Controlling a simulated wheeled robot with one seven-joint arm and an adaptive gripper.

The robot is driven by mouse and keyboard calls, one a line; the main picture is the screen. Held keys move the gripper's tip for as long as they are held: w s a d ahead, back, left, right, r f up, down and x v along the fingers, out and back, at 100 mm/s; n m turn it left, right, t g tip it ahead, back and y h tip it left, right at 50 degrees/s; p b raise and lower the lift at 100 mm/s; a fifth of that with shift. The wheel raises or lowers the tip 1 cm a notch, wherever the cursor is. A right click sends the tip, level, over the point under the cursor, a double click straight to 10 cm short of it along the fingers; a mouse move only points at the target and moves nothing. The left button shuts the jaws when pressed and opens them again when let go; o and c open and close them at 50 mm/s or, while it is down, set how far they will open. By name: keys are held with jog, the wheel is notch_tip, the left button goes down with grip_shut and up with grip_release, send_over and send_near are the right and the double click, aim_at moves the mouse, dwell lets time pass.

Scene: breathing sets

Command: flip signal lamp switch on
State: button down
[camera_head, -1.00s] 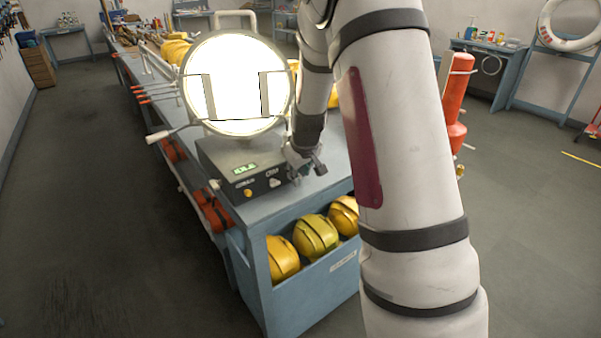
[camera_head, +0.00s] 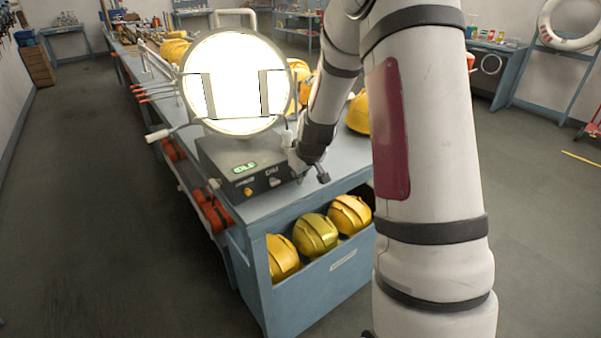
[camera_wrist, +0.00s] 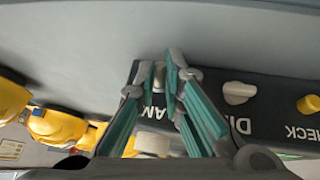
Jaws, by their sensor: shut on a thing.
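The signal lamp (camera_head: 236,82) stands on the blue bench with its large round face glowing bright white. Its dark control box (camera_head: 238,172) has a lit green display and a yellow button. My gripper (camera_head: 299,170) is at the right end of the box's front. In the wrist view my gripper (camera_wrist: 152,88) has its teal-padded fingers around a small pale switch (camera_wrist: 158,75) beside a partly covered label ending in "AM". It is shut on this switch, though the fingers hide part of it. Which way the switch is tipped cannot be told.
A pale dim knob (camera_wrist: 238,92) and a yellow check button (camera_wrist: 309,104) sit beside the fingers. Yellow helmets (camera_head: 315,234) fill the bench's end bin, and another (camera_head: 358,113) stands behind my arm. Open floor (camera_head: 110,210) lies left.

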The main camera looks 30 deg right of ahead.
jog(key=c, duration=1.7)
grip_release()
jog(key=v, duration=1.2)
jog(key=shift+a, duration=0.15)
jog(key=s+a+r, duration=0.5)
jog(key=a+r, duration=0.1)
jog(key=a, duration=0.2)
jog(key=s+a+r, duration=0.1)
jog(key=s+a, duration=0.2)
jog(key=s, duration=0.3)
jog(key=s+a+r+y, duration=0.1)
jog(key=s+a+r, duration=0.1)
jog(key=s+a, duration=0.2)
jog(key=s+a+r+y, duration=0.1)
jog(key=s+a, duration=0.3)
jog(key=s, duration=0.5)
jog(key=shift+s+r+g, duration=0.3)
jog(key=shift+r+g, duration=0.1)
jog(key=shift+r, duration=0.15)
